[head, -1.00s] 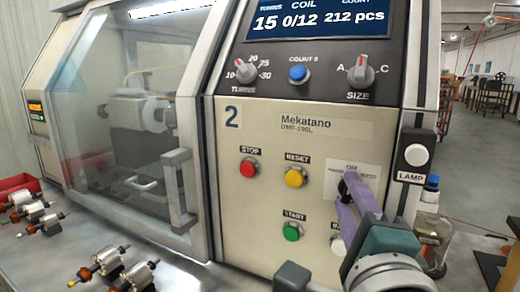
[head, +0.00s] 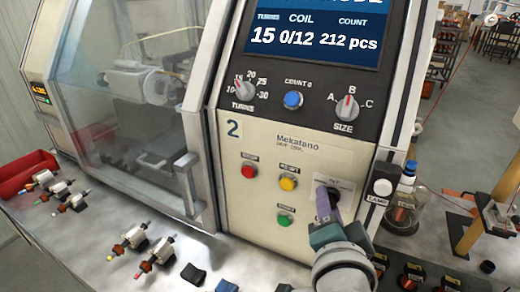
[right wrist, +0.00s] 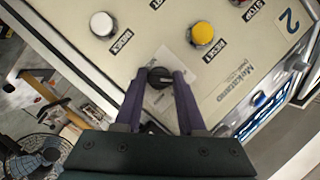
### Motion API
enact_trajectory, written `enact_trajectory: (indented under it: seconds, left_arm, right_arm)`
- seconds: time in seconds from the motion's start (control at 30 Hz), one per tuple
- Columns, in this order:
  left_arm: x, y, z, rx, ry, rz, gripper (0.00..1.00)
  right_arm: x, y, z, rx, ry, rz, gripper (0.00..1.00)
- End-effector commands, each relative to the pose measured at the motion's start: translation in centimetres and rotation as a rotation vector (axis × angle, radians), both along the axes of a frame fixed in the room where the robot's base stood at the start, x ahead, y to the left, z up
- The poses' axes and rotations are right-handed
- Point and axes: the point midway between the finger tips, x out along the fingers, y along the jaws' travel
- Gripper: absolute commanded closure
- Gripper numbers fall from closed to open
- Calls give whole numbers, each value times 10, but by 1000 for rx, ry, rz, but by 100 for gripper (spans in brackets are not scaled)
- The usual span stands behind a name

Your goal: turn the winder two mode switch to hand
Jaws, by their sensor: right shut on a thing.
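Winder two (head: 265,155) carries a "2" label on its cream panel. Its mode switch is a dark knob (right wrist: 160,77) on a white label plate (right wrist: 175,66), seen in the right wrist view between my fingers. My right gripper (right wrist: 158,80) is shut on this knob with its two purple fingers on either side. In the head view the right gripper (head: 328,203) covers most of the switch and its label, so I cannot read the setting. My left gripper is not in view.
Beside the switch are yellow reset (head: 288,183), green start (head: 286,219) and red stop (head: 249,171) buttons. A white lamp button (head: 383,187) sits to the right. Several armatures (head: 137,238) lie on the table, near a red bin (head: 28,172).

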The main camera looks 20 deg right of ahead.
Motion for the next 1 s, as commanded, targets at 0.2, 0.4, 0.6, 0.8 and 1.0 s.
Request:
enact_trajectory:
  seconds: [0.2, 0.4, 0.6, 0.8, 1.0]
  left_arm:
    - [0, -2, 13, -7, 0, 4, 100]
    - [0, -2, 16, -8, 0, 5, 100]
    - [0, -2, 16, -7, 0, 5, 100]
    - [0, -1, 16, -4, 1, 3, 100]
    - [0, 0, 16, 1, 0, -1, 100]
  right_arm:
    - [0, 1, 2, -55, 68, 0, 100]
    - [1, 1, 1, -78, 93, 1, 100]
    - [0, 0, 0, -84, 99, 0, 100]
    - [0, 0, 0, -85, 99, 0, 100]
    - [0, 0, 0, -84, 99, 0, 42]
